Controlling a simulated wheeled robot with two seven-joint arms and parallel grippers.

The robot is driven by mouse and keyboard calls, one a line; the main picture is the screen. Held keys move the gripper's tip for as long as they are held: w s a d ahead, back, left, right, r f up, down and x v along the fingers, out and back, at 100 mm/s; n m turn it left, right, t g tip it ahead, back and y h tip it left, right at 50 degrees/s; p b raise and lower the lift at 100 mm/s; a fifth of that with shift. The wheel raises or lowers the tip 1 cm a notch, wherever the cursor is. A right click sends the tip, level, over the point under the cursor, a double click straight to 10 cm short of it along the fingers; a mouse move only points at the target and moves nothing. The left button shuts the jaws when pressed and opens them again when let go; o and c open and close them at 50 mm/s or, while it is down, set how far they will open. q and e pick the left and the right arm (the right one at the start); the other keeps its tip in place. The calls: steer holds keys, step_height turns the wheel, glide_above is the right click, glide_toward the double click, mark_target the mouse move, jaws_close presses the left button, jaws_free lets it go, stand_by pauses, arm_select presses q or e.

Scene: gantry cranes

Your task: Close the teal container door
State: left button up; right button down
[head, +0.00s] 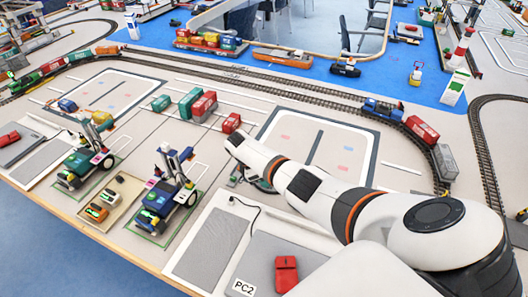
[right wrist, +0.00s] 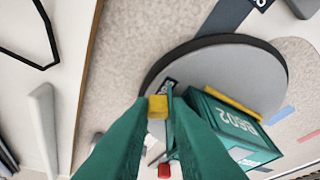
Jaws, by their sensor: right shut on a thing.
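The teal container (right wrist: 232,125) with white lettering stands on a round grey turntable (right wrist: 210,55) with a dark rim in the right wrist view. Its thin teal door edge (right wrist: 170,103) shows at the left, apart from the container's body, so the door appears open. A yellow block (right wrist: 158,106) shows beside the door edge. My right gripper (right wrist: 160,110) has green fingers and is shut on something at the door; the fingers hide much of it. In the head view my white right arm hides most of this place. My left gripper is in neither view.
In the head view, railway track (head: 285,93) with a blue locomotive (head: 383,109) curves behind and right of my arm. Red and teal containers (head: 188,103) stand left of it. Two crane vehicles (head: 165,195) stand at the left front. A red item (head: 286,273) lies near the front edge.

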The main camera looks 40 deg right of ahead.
steer(key=shift+w+f+m+b, duration=0.1)
steer(key=shift+m+b, duration=0.2)
steer(key=shift+m, duration=0.2)
steer(key=c, duration=1.4)
jaws_free()
steer(key=shift+r, duration=0.2)
steer(key=shift+w+r, duration=0.1)
